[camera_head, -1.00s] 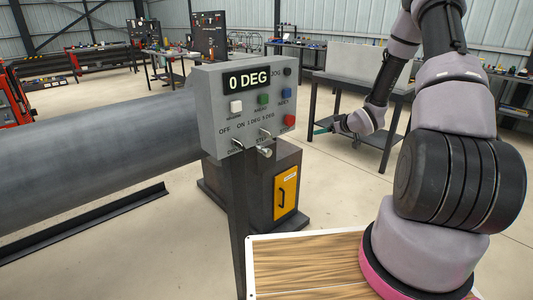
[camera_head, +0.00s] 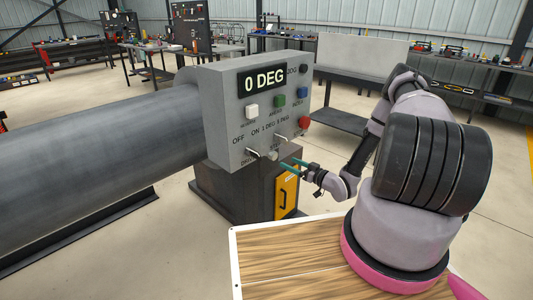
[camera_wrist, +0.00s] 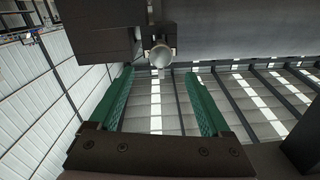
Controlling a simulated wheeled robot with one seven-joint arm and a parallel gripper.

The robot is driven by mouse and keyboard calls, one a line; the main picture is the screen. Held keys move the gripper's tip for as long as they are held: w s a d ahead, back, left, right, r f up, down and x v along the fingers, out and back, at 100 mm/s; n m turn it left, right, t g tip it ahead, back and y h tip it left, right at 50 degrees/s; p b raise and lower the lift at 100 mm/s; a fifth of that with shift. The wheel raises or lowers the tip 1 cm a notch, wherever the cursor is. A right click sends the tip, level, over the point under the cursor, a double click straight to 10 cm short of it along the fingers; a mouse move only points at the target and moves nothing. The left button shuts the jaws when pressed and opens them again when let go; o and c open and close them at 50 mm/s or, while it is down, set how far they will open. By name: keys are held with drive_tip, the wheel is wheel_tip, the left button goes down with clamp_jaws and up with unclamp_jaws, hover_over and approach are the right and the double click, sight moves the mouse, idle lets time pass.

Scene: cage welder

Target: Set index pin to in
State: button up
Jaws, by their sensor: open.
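The grey control box (camera_head: 225,118) carries a display reading 0 DEG. A round-ended silver knob, which looks like the index pin (camera_head: 271,155), sticks out at the box's lower edge. In the wrist view the pin (camera_wrist: 162,56) shows its round end ahead of the fingers, roughly centred between them. My gripper (camera_head: 287,162) has green fingers and is open, just right of the pin and pointing at it. Its fingers (camera_wrist: 159,74) show nothing held between them. I cannot tell how far the pin is pushed in.
The box has white, green, blue and red buttons and two small toggle levers near the pin. A dark cabinet with a yellow panel (camera_head: 287,193) stands below. A large grey cylinder (camera_head: 90,140) extends left. A wooden board (camera_head: 290,260) lies in front. Workbenches stand behind.

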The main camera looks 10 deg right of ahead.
sight(275, 156)
drive_tip(key=x, duration=1)
drive_tip(key=shift+w+a, duration=0.2)
drive_tip(key=shift+a, duration=0.05)
clamp_jaws()
